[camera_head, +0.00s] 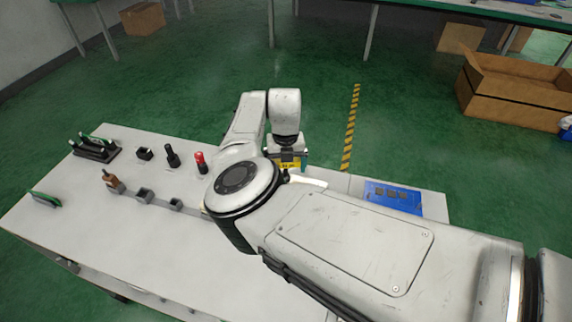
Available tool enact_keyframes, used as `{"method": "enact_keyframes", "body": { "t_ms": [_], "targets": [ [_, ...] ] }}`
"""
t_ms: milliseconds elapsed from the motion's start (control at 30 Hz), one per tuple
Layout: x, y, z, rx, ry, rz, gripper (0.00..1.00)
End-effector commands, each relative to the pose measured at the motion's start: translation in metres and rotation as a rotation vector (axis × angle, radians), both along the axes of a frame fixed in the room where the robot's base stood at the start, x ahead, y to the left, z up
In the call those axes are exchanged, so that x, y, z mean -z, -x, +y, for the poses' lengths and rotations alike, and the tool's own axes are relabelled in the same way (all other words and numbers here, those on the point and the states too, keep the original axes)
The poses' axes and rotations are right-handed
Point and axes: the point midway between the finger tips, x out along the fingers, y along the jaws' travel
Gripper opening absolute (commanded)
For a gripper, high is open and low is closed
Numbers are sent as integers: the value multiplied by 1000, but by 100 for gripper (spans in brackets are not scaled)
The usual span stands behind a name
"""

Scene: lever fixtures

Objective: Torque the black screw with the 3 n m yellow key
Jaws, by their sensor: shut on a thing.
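My gripper (290,165) is over the far side of the white table, with my arm link partly in front of it. A small yellow part with dark marks (288,164) shows at the gripper, and the gripper is shut on it. It looks like the yellow key, but its label cannot be read and its lower end is hidden. I cannot make out the black screw. A blue plate (408,208) with several small dark pieces lies on the table to the right of my gripper.
On the white table (75,228) stand a black-handled tool (172,156), a red-topped tool (200,163), a brown-topped item (112,182), a black rack (95,152) and a green-black item (44,200). My arm covers the table's middle. Cardboard boxes (515,95) lie on the floor beyond.

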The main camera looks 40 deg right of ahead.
Motion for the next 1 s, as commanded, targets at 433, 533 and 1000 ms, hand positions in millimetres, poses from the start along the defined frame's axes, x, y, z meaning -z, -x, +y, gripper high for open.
{"method": "enact_keyframes", "body": {
  "t_ms": [433, 533, 1000],
  "targets": [
    [-5, 0, 1, -1, -1, 1, 45],
    [-10, 0, 1, -1, -1, 2, 45],
    [-16, 0, 1, -17, 0, 2, 45]
  ]
}}
